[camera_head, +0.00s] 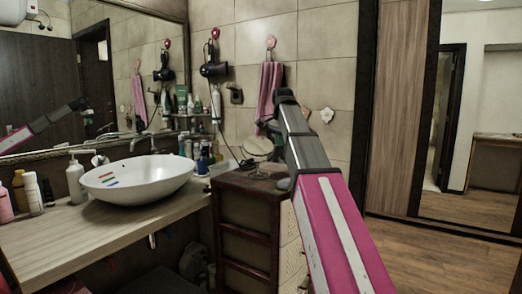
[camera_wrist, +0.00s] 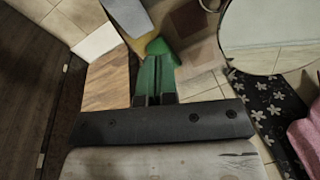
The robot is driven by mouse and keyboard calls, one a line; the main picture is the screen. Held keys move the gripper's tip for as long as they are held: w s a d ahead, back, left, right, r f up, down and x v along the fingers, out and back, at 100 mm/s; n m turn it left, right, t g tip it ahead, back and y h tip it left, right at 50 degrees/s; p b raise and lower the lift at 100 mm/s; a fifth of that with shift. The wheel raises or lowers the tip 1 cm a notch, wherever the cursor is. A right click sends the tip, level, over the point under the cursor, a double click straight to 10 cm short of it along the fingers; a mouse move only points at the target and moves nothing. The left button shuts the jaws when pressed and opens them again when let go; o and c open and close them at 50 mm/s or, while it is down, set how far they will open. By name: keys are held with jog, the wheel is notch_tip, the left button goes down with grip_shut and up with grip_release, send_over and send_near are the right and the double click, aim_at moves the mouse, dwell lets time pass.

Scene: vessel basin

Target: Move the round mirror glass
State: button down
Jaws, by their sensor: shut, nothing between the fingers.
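The round mirror glass (camera_head: 258,146) stands upright on a small stand on top of a dark wooden cabinet in the head view. In the wrist view its pale round face (camera_wrist: 268,36) fills the upper right, cut by the frame edge. My gripper shows in the wrist view with green fingertips (camera_wrist: 156,47) together and nothing between them. The mirror is to the right of the fingers, apart from them in that picture. In the head view my arm passes just right of the mirror, and the fingers are not clearly visible there.
The dark cabinet (camera_head: 265,184) adjoins the wooden counter (camera_head: 90,235) with a white basin (camera_head: 139,176) and several bottles. A pink towel (camera_head: 270,88) and a hair dryer (camera_head: 214,70) hang on the tiled wall. Open floor (camera_head: 430,262) lies at the right.

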jog(key=w+a+r+m+t, duration=0.1)
jog(key=a+r+m+t, duration=0.2)
jog(key=a+r+m, duration=0.35)
send_near(261, 150)
jog(key=shift+n+t+y, duration=0.3)
jog(key=shift+n, duration=0.05)
jog(key=x, duration=0.7)
jog(key=shift+s+d+f, duration=0.2)
jog(key=shift+f, duration=0.2)
